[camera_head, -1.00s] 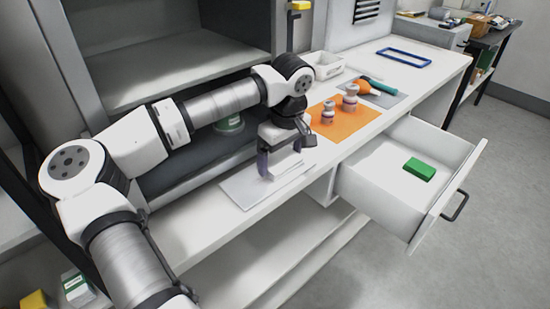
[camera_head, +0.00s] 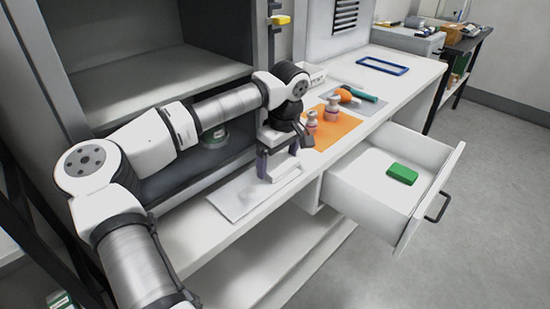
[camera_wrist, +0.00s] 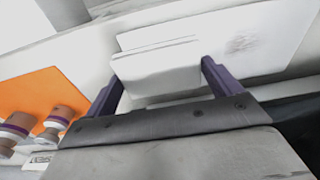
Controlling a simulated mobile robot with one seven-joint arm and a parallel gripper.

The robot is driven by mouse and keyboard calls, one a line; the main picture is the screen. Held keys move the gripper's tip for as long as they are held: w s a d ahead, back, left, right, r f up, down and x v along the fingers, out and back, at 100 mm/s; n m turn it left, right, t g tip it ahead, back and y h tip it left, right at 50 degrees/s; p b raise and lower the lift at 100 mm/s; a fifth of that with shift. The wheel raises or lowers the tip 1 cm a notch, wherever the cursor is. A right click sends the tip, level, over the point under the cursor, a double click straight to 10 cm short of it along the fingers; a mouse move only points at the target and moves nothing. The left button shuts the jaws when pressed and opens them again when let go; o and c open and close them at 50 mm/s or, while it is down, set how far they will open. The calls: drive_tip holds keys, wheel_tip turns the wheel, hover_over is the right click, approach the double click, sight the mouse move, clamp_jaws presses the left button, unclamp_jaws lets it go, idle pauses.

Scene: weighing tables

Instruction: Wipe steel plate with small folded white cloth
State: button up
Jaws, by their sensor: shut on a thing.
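The steel plate (camera_head: 232,197) lies flat on the white worktop, a pale grey sheet. In the wrist view the plate (camera_wrist: 275,45) carries a grey smudge (camera_wrist: 242,43). The small folded white cloth (camera_head: 284,168) is between the fingers of my gripper (camera_head: 280,163), at the right part of the plate. In the wrist view the folded cloth (camera_wrist: 155,68) spans between the purple fingers of my gripper (camera_wrist: 161,88), which is shut on it. The cloth looks low over the plate; I cannot tell whether it touches.
An orange mat (camera_head: 345,127) with several weights lies right of the gripper. Behind it are a grey mat (camera_head: 368,104) with a teal-handled tool, a white bin (camera_head: 313,75) and a blue frame (camera_head: 382,66). An open drawer (camera_head: 375,190) holding a green block (camera_head: 402,174) juts out in front.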

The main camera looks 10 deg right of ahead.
sight(238, 195)
drive_tip(key=shift+a+r, duration=0.1)
drive_tip(key=shift+a, duration=0.05)
drive_tip(key=shift+s+a, duration=0.4)
drive_tip(key=shift+s, duration=0.05)
drive_tip(key=shift+s+a+f+b, duration=0.1)
drive_tip(key=shift+s+a+b, duration=0.25)
drive_tip(key=shift+s+a, duration=0.35)
drive_tip(key=shift+s+a+f+b, duration=0.1)
drive_tip(key=shift+s+a+b, duration=0.25)
drive_tip(key=shift+a, duration=0.5)
drive_tip(key=shift+s+a+r, duration=0.1)
drive_tip(key=shift+s+a, duration=0.5)
drive_tip(key=shift+a, duration=0.25)
drive_tip(key=shift+s+a, duration=0.6)
drive_tip(key=shift+a, duration=0.2)
drive_tip(key=shift+s+a+b, duration=0.35)
drive_tip(key=shift+s+a, duration=0.2)
drive_tip(key=shift+a, duration=0.15)
drive_tip(key=shift+s+a+b, duration=0.35)
drive_tip(key=shift+s+a, duration=0.15)
drive_tip(key=shift+a, duration=0.2)
drive_tip(key=shift+r+p, duration=1.8)
drive_tip(key=shift+r, duration=1.1)
